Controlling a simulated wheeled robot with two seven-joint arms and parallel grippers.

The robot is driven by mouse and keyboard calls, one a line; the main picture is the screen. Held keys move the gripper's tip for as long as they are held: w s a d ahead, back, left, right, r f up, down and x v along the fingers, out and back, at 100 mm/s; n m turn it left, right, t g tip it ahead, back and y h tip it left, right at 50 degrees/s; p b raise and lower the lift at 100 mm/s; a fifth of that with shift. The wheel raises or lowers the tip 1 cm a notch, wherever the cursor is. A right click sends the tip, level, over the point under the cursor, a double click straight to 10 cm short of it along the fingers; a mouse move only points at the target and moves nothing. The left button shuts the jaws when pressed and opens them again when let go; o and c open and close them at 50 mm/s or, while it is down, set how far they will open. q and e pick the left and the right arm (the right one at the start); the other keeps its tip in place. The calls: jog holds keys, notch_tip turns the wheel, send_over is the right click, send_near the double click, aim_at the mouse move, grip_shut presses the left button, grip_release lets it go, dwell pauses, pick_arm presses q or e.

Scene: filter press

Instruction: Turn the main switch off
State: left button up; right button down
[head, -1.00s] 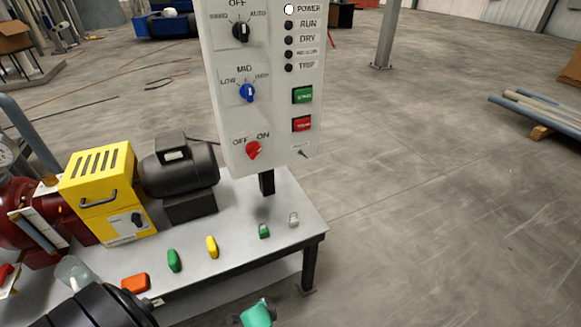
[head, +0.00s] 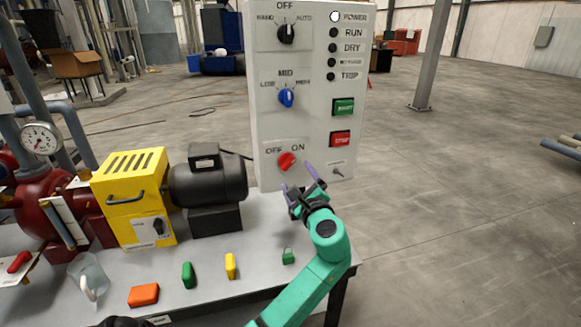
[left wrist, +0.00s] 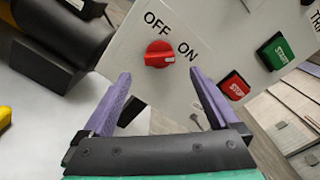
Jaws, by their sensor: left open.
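The main switch is a red rotary knob (head: 287,161) between OFF and ON labels, low on the grey control panel (head: 266,130). Its white mark points toward the ON side. It also shows in the left wrist view (left wrist: 158,54), just beyond and between the fingertips. My left gripper (head: 298,179) is open and empty, with purple fingers just below and in front of the knob. In the left wrist view the fingers (left wrist: 160,75) are spread apart, with no visible contact with the knob.
Green START (head: 343,107) and red STOP (head: 340,139) buttons and a small toggle (head: 338,175) are right of the knob. A black motor (head: 208,183) and yellow box (head: 130,200) stand left. The POWER lamp (head: 334,17) shows white.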

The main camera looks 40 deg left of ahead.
aim_at(290, 165)
pick_arm(q)
jog(key=x, duration=0.7)
jog(key=shift+f, duration=0.1)
jog(key=c, duration=1.4)
pick_arm(e)
jog(key=shift+a+r, duration=0.2)
jog(key=shift+r, duration=0.05)
jog(key=shift+f, duration=0.1)
